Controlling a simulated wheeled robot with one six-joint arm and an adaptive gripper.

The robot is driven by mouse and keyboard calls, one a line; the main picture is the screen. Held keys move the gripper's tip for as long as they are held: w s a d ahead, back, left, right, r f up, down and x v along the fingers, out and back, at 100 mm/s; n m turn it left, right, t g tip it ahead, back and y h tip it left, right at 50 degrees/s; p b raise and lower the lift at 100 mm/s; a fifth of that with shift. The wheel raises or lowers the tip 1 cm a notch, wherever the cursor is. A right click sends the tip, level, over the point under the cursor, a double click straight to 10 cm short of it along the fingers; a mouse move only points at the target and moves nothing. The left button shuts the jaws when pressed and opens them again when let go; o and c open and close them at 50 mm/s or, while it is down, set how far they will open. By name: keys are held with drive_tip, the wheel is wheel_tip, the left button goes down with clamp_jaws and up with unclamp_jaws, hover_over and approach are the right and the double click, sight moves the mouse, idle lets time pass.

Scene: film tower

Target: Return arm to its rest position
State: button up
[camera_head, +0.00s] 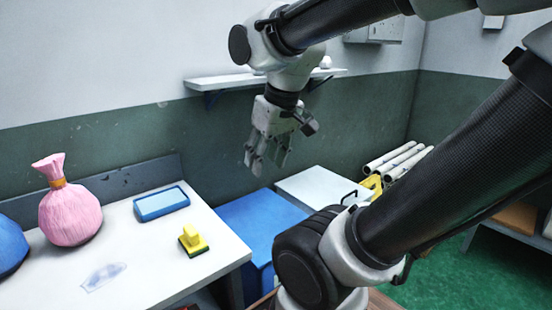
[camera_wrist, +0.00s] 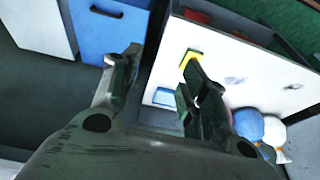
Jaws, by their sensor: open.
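My gripper (camera_head: 267,160) hangs in the air from my arm, fingers pointing down, in front of the green and white wall. Its fingers are apart with nothing between them. In the wrist view my gripper (camera_wrist: 158,82) shows its two fingers spread. It is above and to the right of the white table (camera_head: 130,265), clear of everything on it.
On the table are a pink sack (camera_head: 70,215), a blue tray (camera_head: 161,204), a yellow block (camera_head: 193,240) and part of a blue sack (camera_head: 10,247). A blue bin (camera_head: 255,225) and a white bin (camera_head: 315,188) stand right of it. A wall shelf (camera_head: 225,81) is behind my gripper.

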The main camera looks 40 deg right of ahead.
drive_tip(key=shift+s+d+r, duration=0.1)
drive_tip(key=shift+s+d, duration=0.15)
drive_tip(key=shift+s, duration=0.4)
drive_tip(key=shift+s+d+r, duration=0.1)
drive_tip(key=shift+s+d, duration=0.15)
drive_tip(key=shift+s, duration=0.35)
idle(0.3)
